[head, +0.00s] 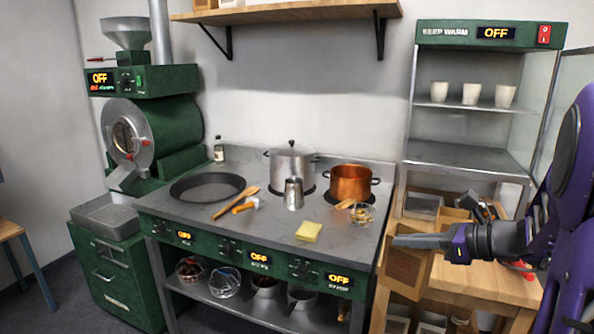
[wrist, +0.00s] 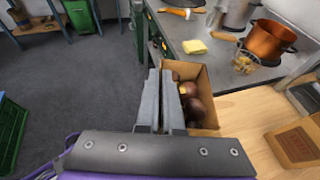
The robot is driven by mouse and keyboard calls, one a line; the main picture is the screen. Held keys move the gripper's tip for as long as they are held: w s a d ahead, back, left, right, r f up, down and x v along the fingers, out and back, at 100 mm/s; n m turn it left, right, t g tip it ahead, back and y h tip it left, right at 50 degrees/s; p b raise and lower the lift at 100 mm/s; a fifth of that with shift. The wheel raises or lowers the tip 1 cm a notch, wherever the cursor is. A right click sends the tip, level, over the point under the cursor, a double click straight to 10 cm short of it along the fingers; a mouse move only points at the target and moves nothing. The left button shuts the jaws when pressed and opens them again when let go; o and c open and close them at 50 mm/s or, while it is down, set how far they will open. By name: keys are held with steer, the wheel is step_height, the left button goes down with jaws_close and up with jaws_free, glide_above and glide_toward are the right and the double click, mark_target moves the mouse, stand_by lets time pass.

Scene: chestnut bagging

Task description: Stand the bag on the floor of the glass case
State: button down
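An open brown paper bag (head: 403,274) hangs at my gripper in front of the wooden counter. In the wrist view the bag (wrist: 209,93) is upright, with dark brown chestnuts (wrist: 194,107) inside. My gripper (head: 400,241) is shut on the bag's near wall; its fingers also show in the wrist view (wrist: 160,85). The glass case (head: 490,35) stands at the back right with its front open towards me. Its grey floor (head: 465,156) looks bare. The bag is outside the case, lower and to the left of it.
Several white cups, including one cup (head: 471,94), stand on the case's shelf (head: 470,106). A glass panel (head: 574,80) projects at the right. The stove top (head: 270,225) holds a copper pot (head: 351,182), a steel pot (head: 291,168) and a yellow cloth (head: 308,231).

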mark_target(383, 272)
steer(key=shift+n+g+y, duration=0.3)
steer(key=a+f, duration=0.1)
steer(key=f, duration=0.2)
steer(key=a+f+p, duration=0.1)
steer(key=f, duration=0.1)
steer(key=w+a+f, duration=0.1)
steer(key=a+f, duration=0.1)
steer(key=f, duration=0.1)
steer(key=shift+f, duration=0.3)
steer(key=s+a+f+m+t+h+p, duration=0.1)
steer(key=a+f+m+t+h, duration=0.2)
steer(key=f, duration=0.6)
steer(key=shift+s+a+m+t+h, duration=0.35)
steer(key=shift+a+m+h, duration=0.35)
steer(key=shift+m, duration=0.2)
steer(key=shift+d, duration=0.15)
